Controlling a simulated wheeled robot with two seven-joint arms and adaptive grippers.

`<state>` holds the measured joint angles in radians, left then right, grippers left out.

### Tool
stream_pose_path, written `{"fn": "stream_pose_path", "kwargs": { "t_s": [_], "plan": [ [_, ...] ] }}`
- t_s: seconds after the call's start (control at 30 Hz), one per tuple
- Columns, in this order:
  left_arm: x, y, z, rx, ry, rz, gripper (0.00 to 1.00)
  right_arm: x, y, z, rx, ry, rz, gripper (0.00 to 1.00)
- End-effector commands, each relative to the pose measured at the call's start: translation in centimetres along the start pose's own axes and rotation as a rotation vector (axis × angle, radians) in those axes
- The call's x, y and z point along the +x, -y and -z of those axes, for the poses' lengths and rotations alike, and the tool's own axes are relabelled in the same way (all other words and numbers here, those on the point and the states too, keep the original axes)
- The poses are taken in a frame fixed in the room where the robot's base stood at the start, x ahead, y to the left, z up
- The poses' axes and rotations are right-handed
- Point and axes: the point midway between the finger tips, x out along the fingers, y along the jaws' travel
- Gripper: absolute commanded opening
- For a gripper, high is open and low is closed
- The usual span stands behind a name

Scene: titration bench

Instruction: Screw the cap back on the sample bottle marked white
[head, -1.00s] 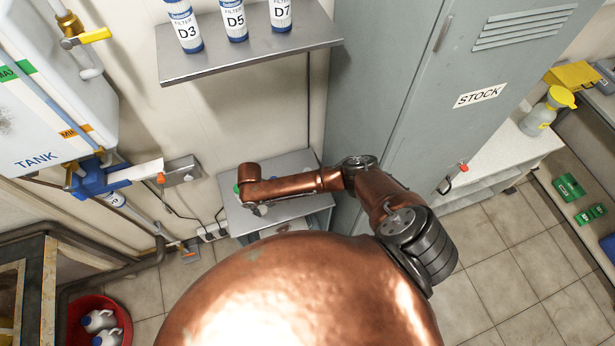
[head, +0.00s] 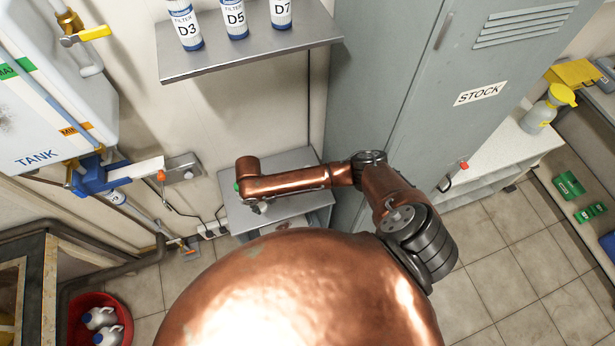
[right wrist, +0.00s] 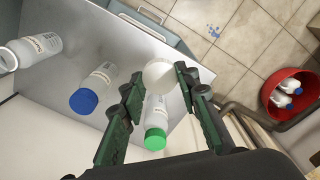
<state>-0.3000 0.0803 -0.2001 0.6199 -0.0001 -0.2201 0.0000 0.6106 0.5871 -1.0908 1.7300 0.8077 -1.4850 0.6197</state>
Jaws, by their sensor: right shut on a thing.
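In the right wrist view, my right gripper (right wrist: 158,84) is shut on a round white cap (right wrist: 158,74), held between its fingertips. A bottle with a green cap (right wrist: 155,137) shows between the fingers, nearer the palm. A bottle with a blue cap (right wrist: 84,101) is left of the fingers. A white bottle (right wrist: 38,48) at the far left shows an open neck and no cap; its label is too small to read. In the head view my right arm reaches over the metal bench top, and its gripper is mostly hidden under the wrist. My left gripper is not in view.
The metal bench top (right wrist: 110,45) has bare room beyond the bottles. In the head view the grey STOCK cabinet (head: 400,130) stands right of the bench and a shelf (head: 250,55) with filter bottles hangs above. A red bucket (head: 77,318) is on the floor.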

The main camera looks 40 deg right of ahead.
Motion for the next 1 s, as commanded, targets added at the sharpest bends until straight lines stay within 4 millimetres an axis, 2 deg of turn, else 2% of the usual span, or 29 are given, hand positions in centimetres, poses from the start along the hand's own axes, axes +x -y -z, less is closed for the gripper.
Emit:
{"fn": "stream_pose_path", "kwargs": {
  "t_s": [1.0],
  "plan": [
    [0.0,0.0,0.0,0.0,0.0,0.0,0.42,0.0,8.4,-8.3,0.0,-0.001,0.002,0.05]
  ]
}}
